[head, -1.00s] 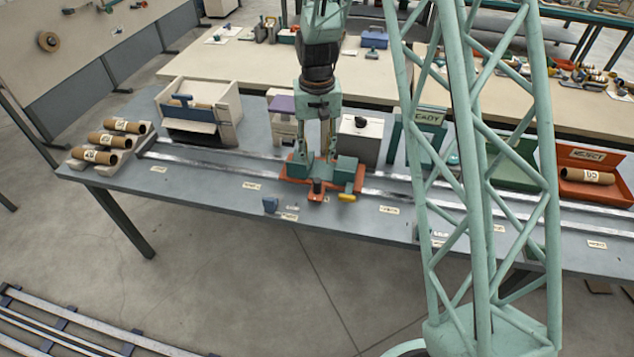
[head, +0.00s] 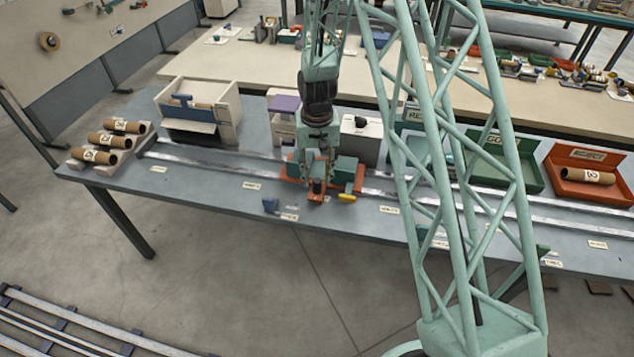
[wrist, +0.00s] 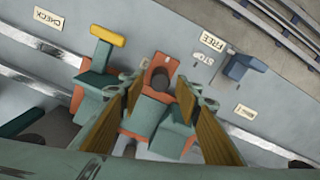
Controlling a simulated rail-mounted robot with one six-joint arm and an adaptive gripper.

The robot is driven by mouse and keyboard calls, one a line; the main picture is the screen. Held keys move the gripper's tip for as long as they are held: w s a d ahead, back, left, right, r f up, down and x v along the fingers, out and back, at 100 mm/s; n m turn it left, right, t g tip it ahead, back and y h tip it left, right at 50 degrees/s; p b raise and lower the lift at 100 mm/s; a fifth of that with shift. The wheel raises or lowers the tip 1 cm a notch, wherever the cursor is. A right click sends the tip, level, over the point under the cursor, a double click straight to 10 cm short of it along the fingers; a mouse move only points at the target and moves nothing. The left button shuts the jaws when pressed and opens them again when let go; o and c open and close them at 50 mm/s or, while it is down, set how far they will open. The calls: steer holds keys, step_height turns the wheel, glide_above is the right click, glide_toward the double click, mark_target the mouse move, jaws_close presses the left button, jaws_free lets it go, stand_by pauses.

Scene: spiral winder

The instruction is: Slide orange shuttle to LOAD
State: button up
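The orange shuttle (head: 358,180) sits on the metal rails of the bench, about mid-bench in the head view. It carries green blocks, a yellow-tipped lever (head: 347,198) and an upright orange post with a dark top (head: 317,187). In the wrist view the shuttle (wrist: 168,62) lies below my gripper (wrist: 160,88). The two fingers are apart, one on each side of the post (wrist: 160,76), with gaps visible. I cannot tell whether the fingertips reach down to its height. A LOAD label is not readable in either view.
A blue stop piece (head: 270,205) stands at the front near the FREE label (wrist: 213,41). Cardboard tubes (head: 101,157) lie in a rack at the left end. A box machine (head: 200,110) stands behind the rails. The rails (head: 215,160) look clear left of the shuttle.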

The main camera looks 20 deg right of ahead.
steer(key=shift+f, duration=1.25)
jaws_close()
